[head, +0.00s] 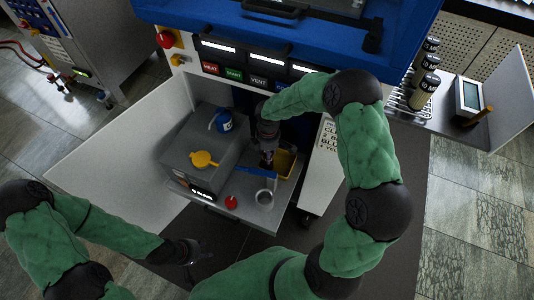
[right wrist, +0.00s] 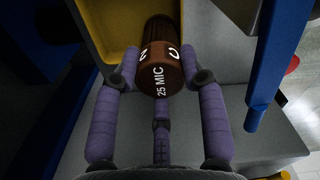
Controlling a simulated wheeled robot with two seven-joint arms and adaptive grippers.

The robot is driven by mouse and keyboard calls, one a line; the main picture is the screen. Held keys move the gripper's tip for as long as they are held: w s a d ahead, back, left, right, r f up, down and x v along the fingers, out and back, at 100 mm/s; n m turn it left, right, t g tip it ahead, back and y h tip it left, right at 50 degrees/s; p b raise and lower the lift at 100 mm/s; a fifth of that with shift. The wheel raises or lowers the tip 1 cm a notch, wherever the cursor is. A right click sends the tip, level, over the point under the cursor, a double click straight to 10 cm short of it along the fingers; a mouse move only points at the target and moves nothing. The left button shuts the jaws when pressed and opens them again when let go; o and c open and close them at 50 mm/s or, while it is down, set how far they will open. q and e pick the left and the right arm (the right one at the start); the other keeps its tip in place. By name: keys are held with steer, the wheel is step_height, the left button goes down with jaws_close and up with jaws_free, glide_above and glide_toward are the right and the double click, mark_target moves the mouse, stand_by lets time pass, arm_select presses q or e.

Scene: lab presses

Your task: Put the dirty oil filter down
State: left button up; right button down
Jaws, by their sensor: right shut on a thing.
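The oil filter is a dark brown cylinder marked "25 MIC" (right wrist: 160,62). In the right wrist view my right gripper (right wrist: 160,85) is shut on it, with fingers on both sides. The filter is right by the open side of a yellow tray (right wrist: 112,25); whether it touches the tray is unclear. In the head view my right gripper (head: 267,158) points down beside the yellow tray (head: 287,163), and the filter is mostly hidden. My left gripper (head: 196,252) is low in the head view, away from the filter, and its fingers are too dark to read.
A blue lever (right wrist: 268,70) is close on the right in the wrist view. Several dark cylinders (head: 424,90) stand in a rack at right.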

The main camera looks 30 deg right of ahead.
steer(key=shift+f, duration=0.15)
steer(key=c, duration=0.7)
jaws_free()
steer(key=shift+r+p, duration=1.8)
steer(key=shift+r, duration=2.15)
